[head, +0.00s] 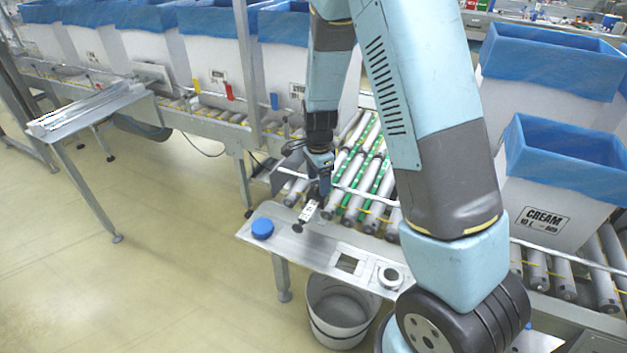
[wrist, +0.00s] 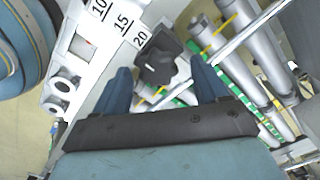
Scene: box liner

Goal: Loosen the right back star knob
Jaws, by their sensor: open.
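My gripper (head: 322,185) points down at the near edge of the roller conveyor, beside a small scale plate (head: 307,212). In the wrist view my gripper (wrist: 161,72) is open, with one blue finger on each side of a dark star knob (wrist: 157,56). The knob lies between and slightly beyond the fingertips, beside a white scale (wrist: 118,22) marked 10, 15 and 20. I cannot tell whether either finger touches it. In the head view this knob is hidden or too small behind the gripper; another dark knob (head: 298,228) shows at the scale's near end.
A grey bucket (head: 340,305) stands below. A thin metal guide rail (wrist: 243,34) runs close to the fingers, above the rollers (wrist: 262,55). Blue-lined boxes (head: 545,205) stand at right.

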